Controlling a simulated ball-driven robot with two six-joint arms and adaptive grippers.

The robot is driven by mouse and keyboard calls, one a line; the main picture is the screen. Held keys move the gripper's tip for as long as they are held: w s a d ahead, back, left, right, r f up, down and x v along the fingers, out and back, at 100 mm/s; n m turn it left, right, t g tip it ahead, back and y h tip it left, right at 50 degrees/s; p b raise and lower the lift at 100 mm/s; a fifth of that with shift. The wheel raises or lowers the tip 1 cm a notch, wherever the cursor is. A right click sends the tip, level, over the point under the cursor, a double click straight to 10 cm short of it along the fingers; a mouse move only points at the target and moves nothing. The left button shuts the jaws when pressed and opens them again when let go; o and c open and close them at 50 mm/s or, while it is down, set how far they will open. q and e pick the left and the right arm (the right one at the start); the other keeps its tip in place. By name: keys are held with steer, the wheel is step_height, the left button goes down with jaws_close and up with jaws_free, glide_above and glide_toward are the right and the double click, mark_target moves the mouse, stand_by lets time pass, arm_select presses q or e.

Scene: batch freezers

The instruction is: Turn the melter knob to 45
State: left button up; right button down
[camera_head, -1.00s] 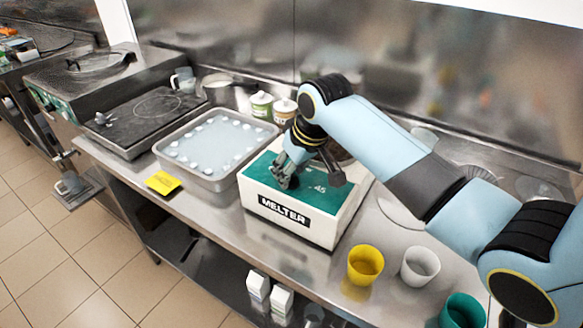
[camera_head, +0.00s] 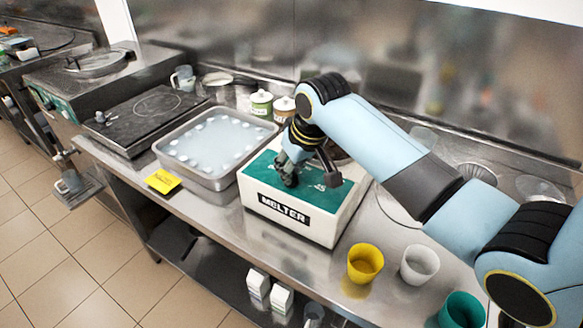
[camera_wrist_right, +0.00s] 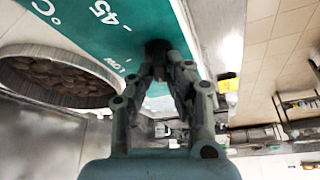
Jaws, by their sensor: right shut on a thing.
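The melter (camera_head: 318,231) is a white box with a green top panel and a black MELTER label on its front. It stands on the steel counter. My right gripper (camera_head: 289,176) points down at the front left of the green panel and is shut on the knob. In the right wrist view the gripper (camera_wrist_right: 165,60) closes around the dark knob (camera_wrist_right: 157,46), which is mostly hidden by the fingers. The markings "45" and "LOW" (camera_wrist_right: 110,62) show on the panel beside it. The knob's exact pointing is hidden. My left gripper is not in view.
A steel tray (camera_head: 206,181) with pale contents stands left of the melter, with a yellow card (camera_head: 163,181) before it. Yellow (camera_head: 365,264), white (camera_head: 419,265) and teal (camera_head: 462,310) cups stand to the right. A round pan of brown pieces (camera_wrist_right: 58,80) is in the melter's top.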

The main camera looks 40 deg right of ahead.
steer(key=m+h, duration=0.1)
steer(key=m, duration=0.2)
steer(key=shift+m+h, duration=0.3)
steer(key=shift+m, duration=0.1)
steer(key=m+g+h, duration=0.1)
steer(key=m, duration=0.2)
steer(key=shift+m, duration=0.4)
steer(key=m+g+h, duration=0.1)
steer(key=m, duration=0.2)
steer(key=m+g, duration=0.1)
steer(key=m, duration=0.3)
steer(key=shift+h, duration=0.4)
steer(key=m+g, duration=0.1)
steer(key=m, duration=0.2)
steer(key=shift+m+g, duration=0.4)
steer(key=m+g, duration=0.1)
steer(key=m, duration=0.1)
steer(key=shift+m+b, duration=0.3)
steer(key=shift+m, duration=0.1)
steer(key=m+g, duration=0.1)
steer(key=m, duration=0.2)
steer(key=m+g+y+b, duration=0.1)
steer(key=m, duration=0.1)
steer(key=shift+m, duration=0.4)
steer(key=shift+y, duration=0.3)
